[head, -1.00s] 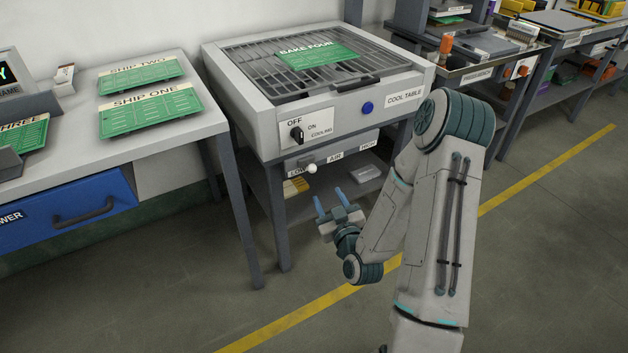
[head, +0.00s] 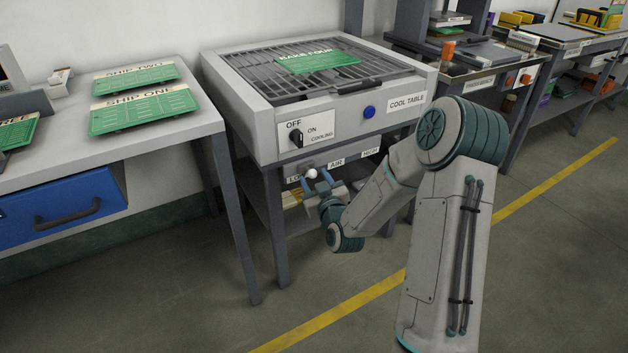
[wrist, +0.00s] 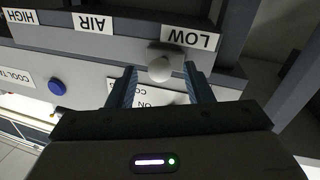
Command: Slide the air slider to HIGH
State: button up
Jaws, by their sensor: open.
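The air slider's pale round knob (head: 312,173) is at the LOW end of the strip under the cool table's front panel. The strip carries the labels LOW, AIR (head: 336,162) and HIGH (head: 371,152), running left to right in the head view. My gripper (head: 319,180) is open, with its blue fingers at the knob. In the wrist view, which is upside down, the knob (wrist: 160,69) shows between the fingertips of my gripper (wrist: 163,80), beside the LOW label (wrist: 190,38). I cannot tell whether either finger touches it.
The cool table (head: 245,88) carries a green BAKE FOUR board (head: 318,62) on its grille. Its front has an OFF/ON cooling knob (head: 296,138) and a blue button (head: 369,112) above the slider. A lower shelf and table legs lie near my arm.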

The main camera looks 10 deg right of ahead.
jog(key=shift+w+a, duration=0.1)
jog(key=shift+w, duration=0.6)
